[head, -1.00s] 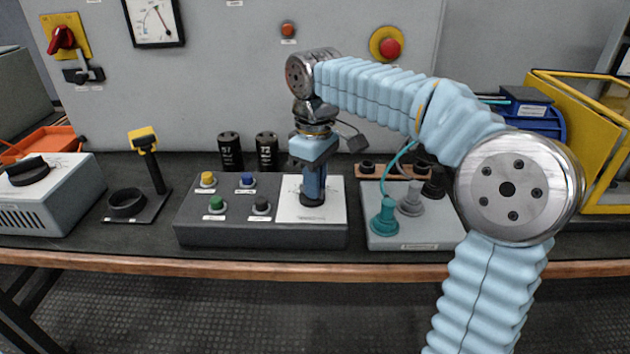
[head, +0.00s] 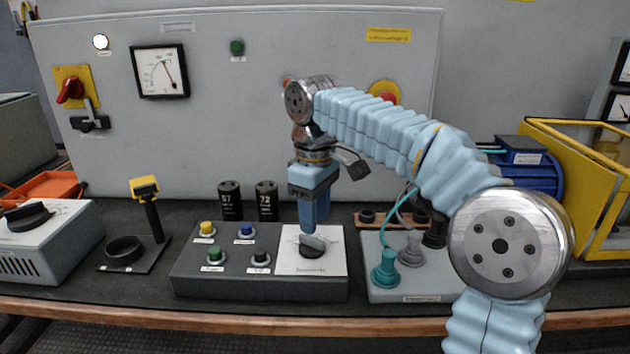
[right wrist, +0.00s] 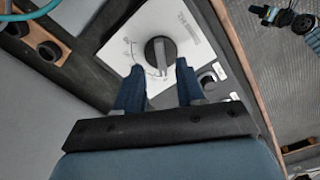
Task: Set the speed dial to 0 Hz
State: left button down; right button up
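The speed dial is a black knob (head: 312,247) on a white plate (head: 288,262) at the right end of the grey control box. It also shows in the right wrist view (right wrist: 160,50), with a grey bar across it and a printed arc beside it. The scale numbers are too small to read. My right gripper (head: 314,226) points down just above the dial. In the right wrist view its two blue fingers (right wrist: 158,82) are apart with nothing between them, and the dial lies beyond their tips. My left gripper is not in view.
Yellow, blue, green and black buttons (head: 213,255) sit left of the dial. Two black capacitors (head: 231,201) stand behind the box. A grey unit with a teal plug (head: 385,270) is at its right. A needle gauge (head: 160,72) hangs on the wall panel.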

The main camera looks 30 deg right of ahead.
aim_at(315, 239)
notch_tip(315, 239, up, 9)
jog(key=shift+r, duration=0.15)
dwell(0.6)
